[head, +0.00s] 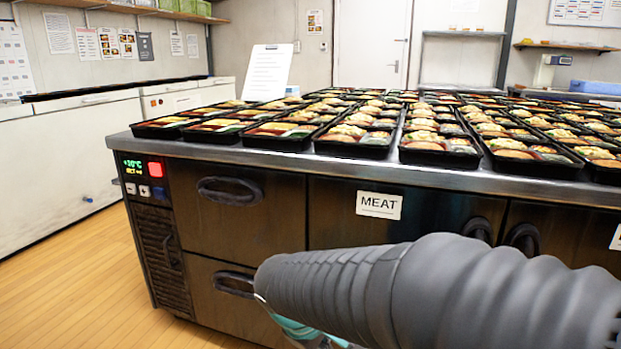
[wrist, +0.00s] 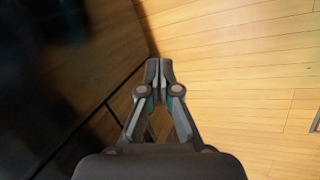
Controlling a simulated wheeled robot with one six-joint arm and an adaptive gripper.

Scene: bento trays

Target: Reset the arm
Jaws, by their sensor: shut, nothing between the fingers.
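My gripper (wrist: 158,68) shows in the wrist view with its fingertips together, shut and empty. It points down over the wooden floor (wrist: 225,60), beside a dark cabinet face at the left of that view. In the head view my arm, in a grey ribbed cover, reaches in from the lower right in front of the fridge counter (head: 250,215). The fingers are hidden behind the arm there; only a bit of teal shows below it.
Many black bento trays (head: 440,157) cover the steel countertop. The counter has drawers with handles (head: 229,191) and a MEAT label (head: 379,205). A white sign (head: 268,72) stands behind the trays. White cabinets (head: 70,165) line the left wall. The floor (head: 70,290) at left is clear.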

